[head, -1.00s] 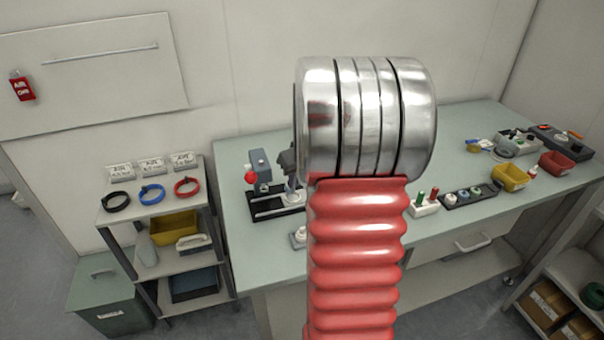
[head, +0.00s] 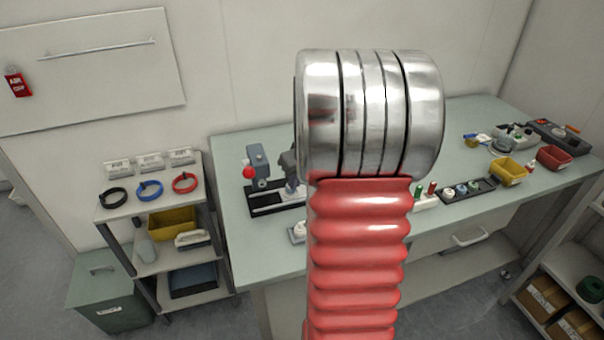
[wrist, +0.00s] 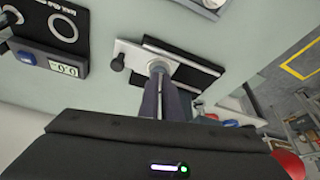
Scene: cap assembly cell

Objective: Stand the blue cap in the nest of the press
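The press (head: 258,168) stands at the left end of the bench, with a blue-grey head, a red knob and a dark base. My gripper (wrist: 163,80) is over the press; its two dark fingers point down at a pale round seat (wrist: 163,67) on the base plate, which I take for the nest. The fingers are close together, and whether they hold anything is hidden. In the head view my gripper (head: 291,172) is partly covered by my own arm. I cannot make out the blue cap for certain; several small pieces with coloured tops stand in a dark rack (head: 488,187).
The press's red knob (wrist: 288,164) is near my gripper body. A device with a display (wrist: 62,68) sits left in the wrist view. A yellow bin (head: 508,173) and a red bin (head: 553,158) stand right. A shelf cart (head: 130,208) stands left of the bench.

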